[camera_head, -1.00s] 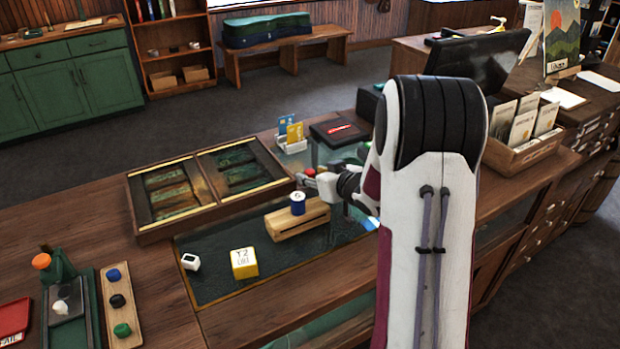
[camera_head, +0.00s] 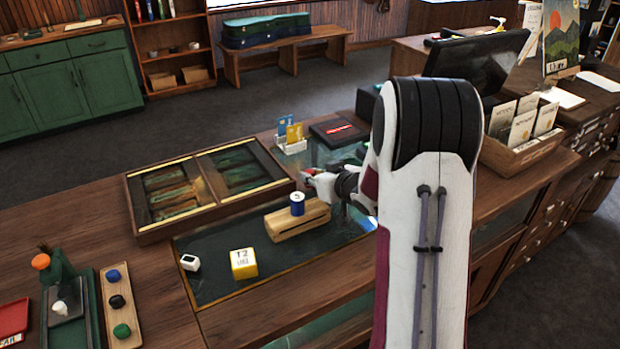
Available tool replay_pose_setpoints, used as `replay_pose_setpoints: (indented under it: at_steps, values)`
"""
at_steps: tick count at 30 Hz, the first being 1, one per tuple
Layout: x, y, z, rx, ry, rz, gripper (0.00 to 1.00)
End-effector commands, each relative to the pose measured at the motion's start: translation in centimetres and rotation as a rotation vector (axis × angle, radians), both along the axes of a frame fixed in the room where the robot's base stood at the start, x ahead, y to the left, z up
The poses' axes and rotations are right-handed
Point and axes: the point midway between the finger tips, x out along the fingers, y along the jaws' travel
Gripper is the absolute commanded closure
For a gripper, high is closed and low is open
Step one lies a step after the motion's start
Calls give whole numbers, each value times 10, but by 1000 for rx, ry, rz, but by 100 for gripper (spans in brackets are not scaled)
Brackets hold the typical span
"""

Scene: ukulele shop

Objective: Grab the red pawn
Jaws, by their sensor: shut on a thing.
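My gripper (camera_head: 311,181) is at the end of my white arm, above the counter behind the wooden block. It is small in view and partly hidden by its own body. A small bit of red, taken as the red pawn (camera_head: 308,171), shows at its fingertips, and the gripper is shut on it. Most of the pawn is hidden, so its shape and tilt cannot be told.
A blue cylinder (camera_head: 297,204) stands on the wooden block (camera_head: 285,226). A divided case (camera_head: 147,232) lies left of the gripper; a card holder (camera_head: 291,146) stands behind.

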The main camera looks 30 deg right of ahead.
Motion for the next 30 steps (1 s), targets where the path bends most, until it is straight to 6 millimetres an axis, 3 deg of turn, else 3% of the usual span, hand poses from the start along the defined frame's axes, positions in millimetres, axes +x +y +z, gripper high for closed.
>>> replay_pose_setpoints:
  at_steps: [11,30]
  values:
    - [0,0,10,-1,-1,0,95]
    - [0,0,85,-2,-3,1,95]
